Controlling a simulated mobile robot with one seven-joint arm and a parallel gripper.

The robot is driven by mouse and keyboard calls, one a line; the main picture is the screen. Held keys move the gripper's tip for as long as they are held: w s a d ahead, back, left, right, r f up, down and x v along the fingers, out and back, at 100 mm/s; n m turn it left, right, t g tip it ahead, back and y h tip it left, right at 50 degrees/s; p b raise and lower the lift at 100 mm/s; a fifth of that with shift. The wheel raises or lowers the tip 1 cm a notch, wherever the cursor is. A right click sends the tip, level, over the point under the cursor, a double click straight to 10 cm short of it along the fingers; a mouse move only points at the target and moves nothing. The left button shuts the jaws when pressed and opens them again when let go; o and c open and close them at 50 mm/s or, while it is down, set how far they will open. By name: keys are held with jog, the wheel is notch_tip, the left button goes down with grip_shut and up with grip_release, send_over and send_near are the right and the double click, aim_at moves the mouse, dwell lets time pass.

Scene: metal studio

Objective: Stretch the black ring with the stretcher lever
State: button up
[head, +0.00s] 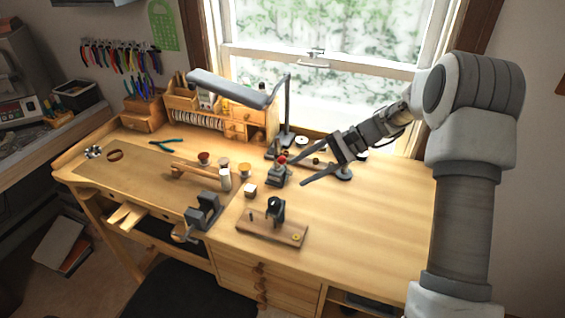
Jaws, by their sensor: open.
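My gripper (296,172) is open over the middle of the bench, its two long dark fingers pointing left. Near the fingertips stands a small dark device with a red top (277,172). I cannot tell whether the fingers touch it or whether its red part is the stretcher lever. Another dark upright tool (276,210) stands on a wooden board (258,229) at the front. No black ring shows clearly; it may be too small or hidden by the tools.
A grey vise (203,212) sits at the bench's front edge. The bench's right side (370,220) is clear.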

jog(key=s+d+f+m+t+y+b, duration=0.1)
jog(key=d+f+m+t+y, duration=0.3)
jog(key=m, duration=0.3)
jog(key=m+t, duration=0.8)
jog(key=m, duration=0.1)
send_near(282, 160)
jog(key=x, duration=0.3)
jog(key=p+x, duration=0.1)
jog(key=x, duration=0.3)
jog(key=f+x, duration=0.1)
jog(key=x, duration=0.2)
jog(key=shift+w+p, duration=0.3)
jog(key=shift+w, duration=0.15)
jog(key=shift+c, duration=0.2)
grip_shut()
